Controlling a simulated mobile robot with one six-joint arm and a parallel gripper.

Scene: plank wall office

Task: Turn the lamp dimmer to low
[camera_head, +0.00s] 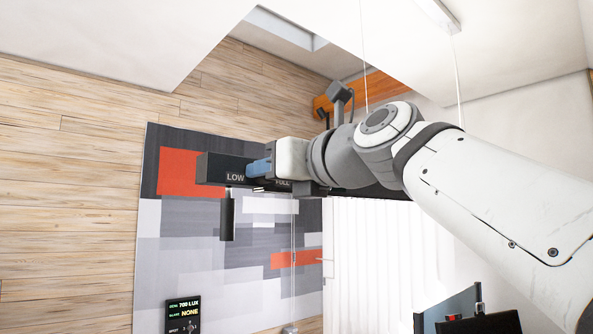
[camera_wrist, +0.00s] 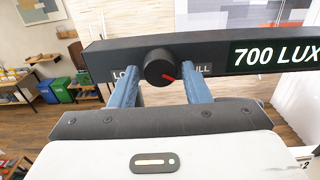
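The lamp dimmer is a black bar with a round black knob (camera_wrist: 160,67) on its front in the wrist view. The label LOW is on the knob's left and FULL on its right, both partly covered by my fingers. The knob's red pointer points to the lower right, on the FULL side. The bar's display reads 700 LUX. My gripper (camera_wrist: 159,82) is open, with one blue finger on each side of the knob and gaps visible between. In the head view the dimmer bar (camera_head: 208,170) is partly hidden behind my gripper (camera_head: 258,168).
A small black panel (camera_head: 183,316) in the head view reads 700 LUX and NONE. Hanging lamp wires (camera_head: 364,50) run near my arm. A blue bin (camera_wrist: 47,91) and a green bin (camera_wrist: 64,90) stand far back left. The wood floor is open.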

